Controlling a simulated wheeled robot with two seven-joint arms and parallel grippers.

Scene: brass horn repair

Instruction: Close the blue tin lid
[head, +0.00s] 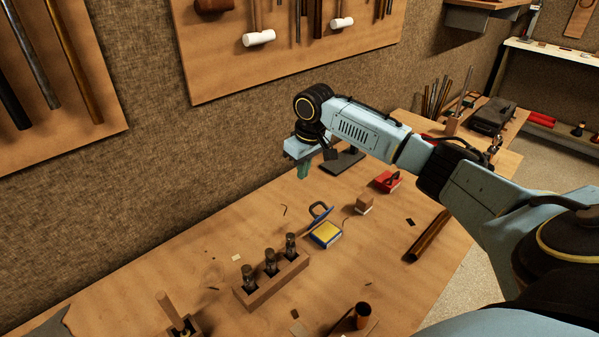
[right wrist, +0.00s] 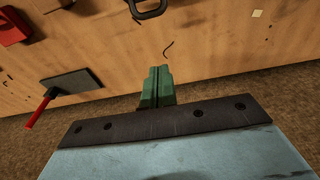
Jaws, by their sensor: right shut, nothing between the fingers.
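The blue tin (head: 325,236) sits on the wooden bench, with yellow showing inside it. Its blue lid (head: 318,218) stands open, tilted up at the tin's back-left side, with a dark loop handle on it. Part of a dark loop handle (right wrist: 149,10), seemingly the lid's, shows at the top edge of the right wrist view. My right gripper (head: 303,172) is above the bench behind the tin, near the wall, apart from the lid. Its green fingers (right wrist: 155,84) are shut and empty. My left gripper is not in view.
A wooden rack (head: 272,284) with several glass jars stands left of the tin. A wooden block (head: 364,206), red box (head: 387,182) and copper tube (head: 427,236) lie to the right. A dark plate (right wrist: 80,84) with a red handle lies near the back edge.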

